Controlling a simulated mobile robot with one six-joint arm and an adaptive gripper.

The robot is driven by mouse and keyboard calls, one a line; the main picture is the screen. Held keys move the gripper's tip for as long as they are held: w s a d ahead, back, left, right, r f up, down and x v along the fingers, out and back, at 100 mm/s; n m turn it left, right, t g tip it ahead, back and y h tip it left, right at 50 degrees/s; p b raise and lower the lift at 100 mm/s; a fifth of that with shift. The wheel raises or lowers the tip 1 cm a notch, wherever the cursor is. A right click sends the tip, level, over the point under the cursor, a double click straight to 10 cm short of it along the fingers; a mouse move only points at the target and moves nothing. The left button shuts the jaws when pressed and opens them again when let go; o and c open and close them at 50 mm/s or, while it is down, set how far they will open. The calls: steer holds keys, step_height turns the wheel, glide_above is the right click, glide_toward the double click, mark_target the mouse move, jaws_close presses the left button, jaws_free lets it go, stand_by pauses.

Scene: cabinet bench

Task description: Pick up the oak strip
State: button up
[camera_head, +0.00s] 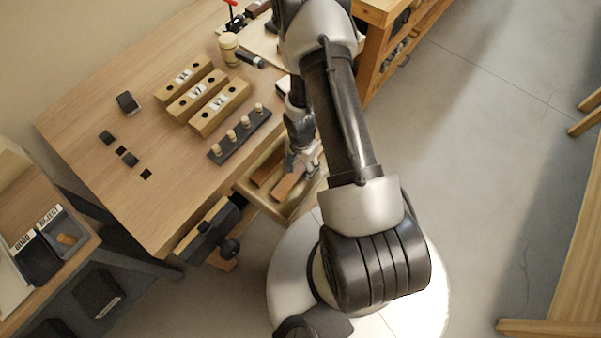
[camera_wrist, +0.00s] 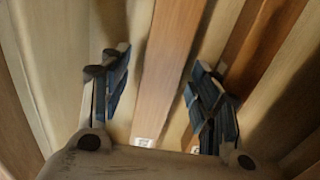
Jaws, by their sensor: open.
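An open drawer (camera_head: 247,190) at the bench front holds wooden strips. A reddish-brown strip (camera_head: 287,186) lies in it, with a darker brown strip (camera_head: 267,167) to its left. My gripper (camera_head: 303,160) reaches down into the drawer, over the reddish-brown strip's far end. In the wrist view my gripper (camera_wrist: 160,95) is open, with a medium-brown strip (camera_wrist: 167,75) running between its blue-padded fingers. That strip has a small white label at its near end. A darker red-brown strip (camera_wrist: 258,42) lies to the right, partly behind the right finger. I cannot tell for certain which strip is oak.
Drawer walls stand close around my gripper. On the bench (camera_head: 80,130) are several wooden blocks (camera_head: 192,92), a dark peg rack (camera_head: 240,134) and a mallet (camera_head: 229,46). A vise (camera_head: 210,230) juts from the bench front. Bins (camera_head: 60,240) stand at the left.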

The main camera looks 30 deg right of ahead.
steer(key=shift+f, duration=0.45)
steer(key=shift+r, duration=0.1)
steer(key=c, duration=1.3)
